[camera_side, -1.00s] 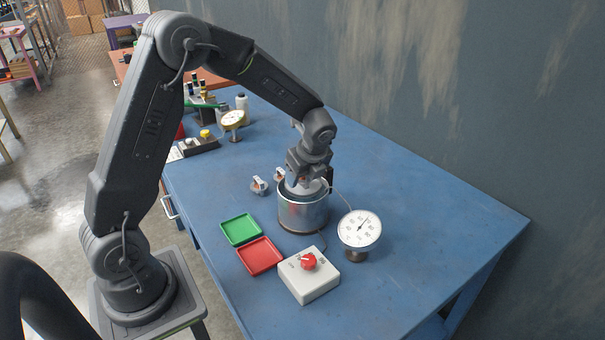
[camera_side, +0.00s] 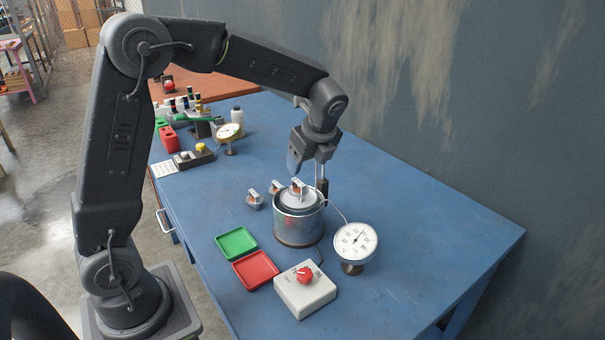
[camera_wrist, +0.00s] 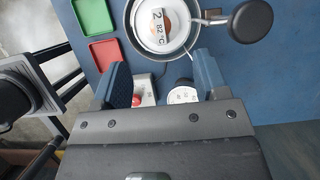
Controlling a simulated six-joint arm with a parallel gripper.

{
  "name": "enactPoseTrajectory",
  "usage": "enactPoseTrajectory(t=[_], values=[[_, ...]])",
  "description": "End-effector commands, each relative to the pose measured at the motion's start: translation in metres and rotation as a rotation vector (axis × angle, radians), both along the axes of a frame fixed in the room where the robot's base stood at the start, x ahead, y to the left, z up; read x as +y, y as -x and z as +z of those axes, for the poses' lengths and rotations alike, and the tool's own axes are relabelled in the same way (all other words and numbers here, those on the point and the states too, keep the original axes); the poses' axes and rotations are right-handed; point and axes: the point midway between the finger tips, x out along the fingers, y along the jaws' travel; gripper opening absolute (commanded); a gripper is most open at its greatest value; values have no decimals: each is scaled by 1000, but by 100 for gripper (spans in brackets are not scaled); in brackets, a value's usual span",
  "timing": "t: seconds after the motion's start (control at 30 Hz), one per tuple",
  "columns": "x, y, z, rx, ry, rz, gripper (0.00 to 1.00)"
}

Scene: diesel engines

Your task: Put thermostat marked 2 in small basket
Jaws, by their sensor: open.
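A thermostat (camera_wrist: 160,25) with a white tag reading "2" and "82 °C" sits in a light round holder (camera_wrist: 144,30), which looks like the small basket, within the metal pot (camera_wrist: 134,41). In the side view the thermostat (camera_side: 298,187) sits upright at the top of the pot (camera_side: 290,228). How deep it sits is unclear. My gripper (camera_side: 308,169) is open and empty above the pot, apart from the thermostat. Its two blue fingers are spread in the wrist view (camera_wrist: 160,62).
Two other thermostats (camera_side: 254,200) (camera_side: 275,188) stand left of the pot. A green tray (camera_side: 236,244), a red tray (camera_side: 256,270), a control box with red knob (camera_side: 305,288) and a dial gauge (camera_side: 355,241) are in front. The blue table (camera_side: 430,215) is clear at right.

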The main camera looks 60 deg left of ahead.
Motion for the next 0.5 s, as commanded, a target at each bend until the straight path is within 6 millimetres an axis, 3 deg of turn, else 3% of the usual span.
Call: enactPoseTrajectory(t=[0.27, 0.37, 0.5], values=[[-12, 11, 25, -49, 20, 58, 67], [-24, 32, 42, -151, 66, 189, 67], [-46, 80, 65, -338, 183, 474, 67]])
